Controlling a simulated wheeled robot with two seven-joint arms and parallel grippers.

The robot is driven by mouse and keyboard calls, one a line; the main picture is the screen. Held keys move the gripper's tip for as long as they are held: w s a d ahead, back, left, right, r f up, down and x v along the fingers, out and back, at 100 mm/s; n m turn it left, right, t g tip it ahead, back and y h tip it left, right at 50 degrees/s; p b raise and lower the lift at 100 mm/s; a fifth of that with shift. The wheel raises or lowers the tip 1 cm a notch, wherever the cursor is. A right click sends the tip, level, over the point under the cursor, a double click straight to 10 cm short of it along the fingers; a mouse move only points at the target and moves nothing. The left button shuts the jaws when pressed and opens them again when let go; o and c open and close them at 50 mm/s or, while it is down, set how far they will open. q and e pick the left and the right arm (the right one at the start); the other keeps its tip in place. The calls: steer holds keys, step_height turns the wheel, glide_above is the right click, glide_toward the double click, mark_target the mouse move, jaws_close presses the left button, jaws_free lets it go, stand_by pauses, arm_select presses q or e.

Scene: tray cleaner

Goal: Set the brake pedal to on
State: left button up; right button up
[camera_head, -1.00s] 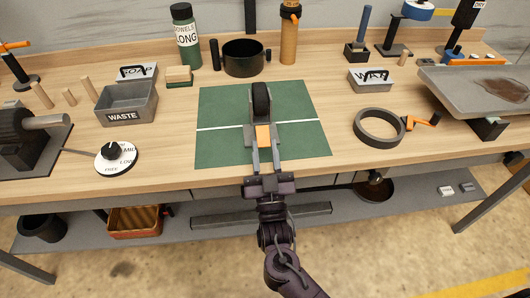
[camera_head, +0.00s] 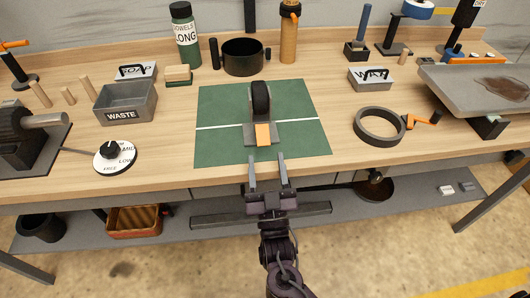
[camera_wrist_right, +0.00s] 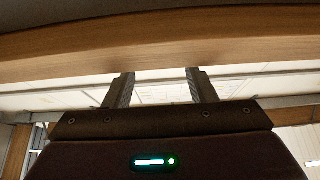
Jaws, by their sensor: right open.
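A caster with a black wheel (camera_head: 260,98) stands on the green mat (camera_head: 220,148) in the middle of the bench. Its orange brake pedal (camera_head: 263,135) is on the near side of its grey base. I cannot tell from the pad whether the brake is on or off. My right gripper (camera_head: 267,160) is open and empty, its two fingers apart, near the bench's front edge and apart from the pedal. In the right wrist view the gripper (camera_wrist_right: 159,82) shows nothing between its fingers, with the wooden bench edge beyond them. My left gripper is not in view.
A labelled dial (camera_head: 115,155) and a grey WASTE bin (camera_head: 126,104) are left of the mat. A dark ring (camera_head: 379,127) and a metal tray (camera_head: 480,88) are on the right. The mat around the caster is clear.

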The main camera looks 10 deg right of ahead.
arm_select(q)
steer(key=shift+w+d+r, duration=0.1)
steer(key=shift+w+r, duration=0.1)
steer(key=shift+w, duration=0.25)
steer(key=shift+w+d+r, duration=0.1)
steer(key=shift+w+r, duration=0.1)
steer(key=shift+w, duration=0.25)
arm_select(e)
steer(key=v, duration=0.4)
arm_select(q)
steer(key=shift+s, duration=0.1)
